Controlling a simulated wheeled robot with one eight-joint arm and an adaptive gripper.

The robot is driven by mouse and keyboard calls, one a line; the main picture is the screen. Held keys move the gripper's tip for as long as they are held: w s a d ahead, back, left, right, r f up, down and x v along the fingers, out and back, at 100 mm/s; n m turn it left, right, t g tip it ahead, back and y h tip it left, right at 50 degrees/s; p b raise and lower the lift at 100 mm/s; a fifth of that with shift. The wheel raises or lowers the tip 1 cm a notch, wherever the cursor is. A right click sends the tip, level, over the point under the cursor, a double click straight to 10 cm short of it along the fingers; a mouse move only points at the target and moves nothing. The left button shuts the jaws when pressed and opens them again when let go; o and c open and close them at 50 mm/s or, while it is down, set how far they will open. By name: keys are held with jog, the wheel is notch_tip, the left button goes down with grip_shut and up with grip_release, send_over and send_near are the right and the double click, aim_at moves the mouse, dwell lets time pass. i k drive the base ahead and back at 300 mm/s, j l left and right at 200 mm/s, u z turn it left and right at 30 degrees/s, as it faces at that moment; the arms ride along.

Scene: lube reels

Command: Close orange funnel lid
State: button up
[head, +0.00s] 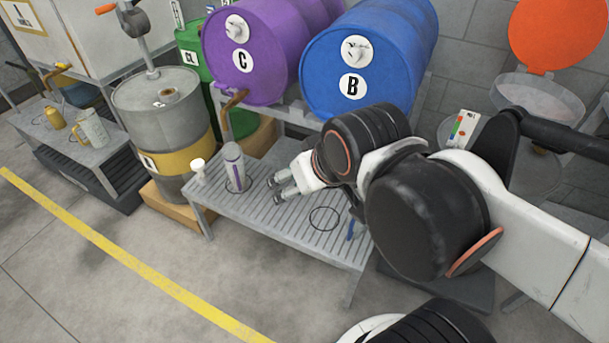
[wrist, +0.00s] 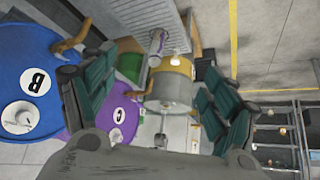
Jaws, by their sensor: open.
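The orange funnel lid (head: 558,32) is a round disc at the upper right of the head view, standing raised above a pale translucent funnel (head: 538,100). The funnel's mouth shows open below it. My gripper (head: 279,185) is over the slatted bench, well to the left of the funnel, with its fingers pointing left. In the wrist view my gripper (wrist: 165,95) has its fingers spread wide apart with nothing between them. The lid and funnel do not show in the wrist view. My arm hides part of the area below the funnel.
A purple drum C (head: 265,60) and a blue drum B (head: 375,55) lie behind the slatted bench (head: 285,225). A clear bottle (head: 234,165) stands on it, with a white-topped item (head: 198,170) beside it. A grey drum (head: 160,110) stands left. The front floor is clear.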

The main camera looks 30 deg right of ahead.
aim_at(544, 36)
jog(key=z, duration=2.2)
